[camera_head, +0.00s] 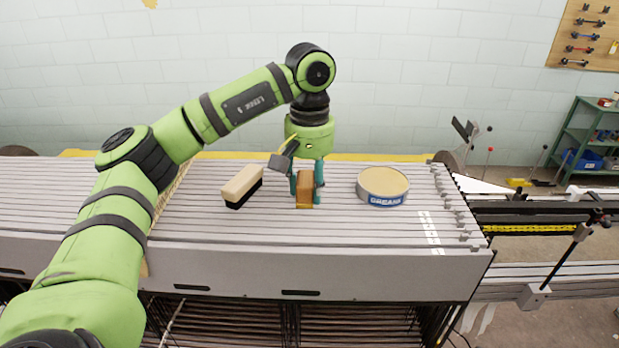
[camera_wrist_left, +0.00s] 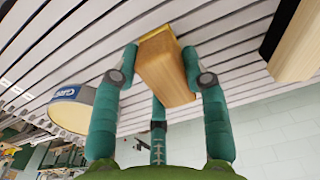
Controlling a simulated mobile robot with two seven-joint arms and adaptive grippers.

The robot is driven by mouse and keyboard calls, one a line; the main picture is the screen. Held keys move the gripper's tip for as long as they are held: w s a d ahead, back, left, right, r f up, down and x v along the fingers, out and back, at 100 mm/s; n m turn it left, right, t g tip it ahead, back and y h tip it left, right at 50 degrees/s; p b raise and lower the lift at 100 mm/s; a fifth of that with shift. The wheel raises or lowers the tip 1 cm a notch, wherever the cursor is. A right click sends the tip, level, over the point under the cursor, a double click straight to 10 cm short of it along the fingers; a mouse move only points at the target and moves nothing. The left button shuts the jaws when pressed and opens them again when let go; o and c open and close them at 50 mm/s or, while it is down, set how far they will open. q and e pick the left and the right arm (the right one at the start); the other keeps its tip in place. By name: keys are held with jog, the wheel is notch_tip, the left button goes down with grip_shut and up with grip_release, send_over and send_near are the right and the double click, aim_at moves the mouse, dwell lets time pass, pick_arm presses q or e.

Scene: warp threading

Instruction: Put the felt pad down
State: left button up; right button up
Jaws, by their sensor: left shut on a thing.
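The felt pad is a wooden block (camera_head: 305,190) with a thin yellow-orange layer along its lower edge. My left gripper (camera_head: 307,198) points down and is shut on the block over the middle of the grey slatted surface (camera_head: 200,222). In the left wrist view, the teal fingers (camera_wrist_left: 160,60) press on both sides of the wooden block (camera_wrist_left: 165,72), and its yellow edge faces the slats. The pad is very low over the slats; I cannot tell whether it touches them. My right gripper is not in view.
A brush (camera_head: 242,184) with a pale wooden back and black bristles lies left of the pad. A round grease tin (camera_head: 383,187) stands to its right. Small grey fittings (camera_head: 462,215) line the surface's right edge. Bare slats lie in front of the pad.

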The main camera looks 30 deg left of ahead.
aim_at(310, 179)
pick_arm(q)
jog(key=shift+f, duration=0.15)
jog(key=o, duration=1)
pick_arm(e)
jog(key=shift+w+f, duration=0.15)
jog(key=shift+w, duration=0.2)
pick_arm(q)
jog(key=shift+r, duration=0.2)
jog(key=shift+r+b, duration=0.2)
jog(key=shift+b, duration=0.1)
notch_tip(310, 179, up, 12)
jog(key=shift+d+f, duration=0.1)
jog(key=shift+f, duration=0.1)
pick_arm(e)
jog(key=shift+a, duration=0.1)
